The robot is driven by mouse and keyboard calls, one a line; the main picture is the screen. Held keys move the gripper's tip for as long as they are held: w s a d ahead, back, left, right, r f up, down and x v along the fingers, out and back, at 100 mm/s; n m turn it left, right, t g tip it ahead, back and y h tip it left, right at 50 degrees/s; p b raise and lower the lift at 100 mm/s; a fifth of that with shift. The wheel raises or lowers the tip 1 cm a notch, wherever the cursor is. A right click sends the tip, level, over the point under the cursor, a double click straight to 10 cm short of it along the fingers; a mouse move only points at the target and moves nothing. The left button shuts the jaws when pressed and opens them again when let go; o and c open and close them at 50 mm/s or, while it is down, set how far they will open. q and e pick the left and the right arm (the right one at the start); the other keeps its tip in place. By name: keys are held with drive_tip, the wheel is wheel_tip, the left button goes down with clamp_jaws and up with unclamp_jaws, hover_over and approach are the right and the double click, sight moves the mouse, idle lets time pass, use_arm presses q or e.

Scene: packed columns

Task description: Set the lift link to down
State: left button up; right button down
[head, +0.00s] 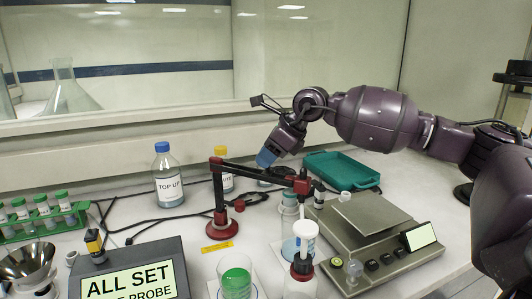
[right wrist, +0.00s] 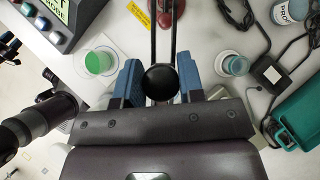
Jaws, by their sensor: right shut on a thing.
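The lift link (head: 255,171) is a dark bar with red ends on a red stand (head: 219,222). In the head view it slopes slightly down to the right, toward a red joint above the glassware. My right gripper (head: 268,158) comes down from the upper right, its blue fingertips at the middle of the bar. In the right wrist view my right gripper (right wrist: 160,84) has its blue fingers on both sides of a black round knob (right wrist: 160,80), with two dark rods running away beyond it. The exact finger contact is hidden.
A balance (head: 375,240) stands right of the link, with a green tray (head: 342,169) behind. A TOP UP bottle (head: 168,178) and cables lie behind left. A display box (head: 128,275) reading "ALL SET" and a beaker of green liquid (head: 237,282) stand in front.

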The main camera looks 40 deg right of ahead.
use_arm(q)
drive_tip(key=shift+s+f, duration=0.15)
drive_tip(key=shift+s, duration=0.05)
use_arm(e)
drive_tip(key=shift+s+f, duration=0.1)
drive_tip(key=shift+f, duration=0.2)
drive_tip(key=c, duration=0.8)
unclamp_jaws()
drive_tip(key=shift+d, duration=0.1)
use_arm(q)
drive_tip(key=shift+s+f, duration=0.1)
use_arm(e)
drive_tip(key=shift+r, duration=0.15)
use_arm(q)
drive_tip(key=shift+s+r+p, duration=0.1)
drive_tip(key=shift+r+p, duration=0.2)
drive_tip(key=shift+p, duration=0.05)
use_arm(e)
drive_tip(key=v, duration=1)
drive_tip(key=shift+s+d+r, duration=0.1)
drive_tip(key=shift+s+r, duration=0.05)
drive_tip(key=shift+r, duration=0.15)
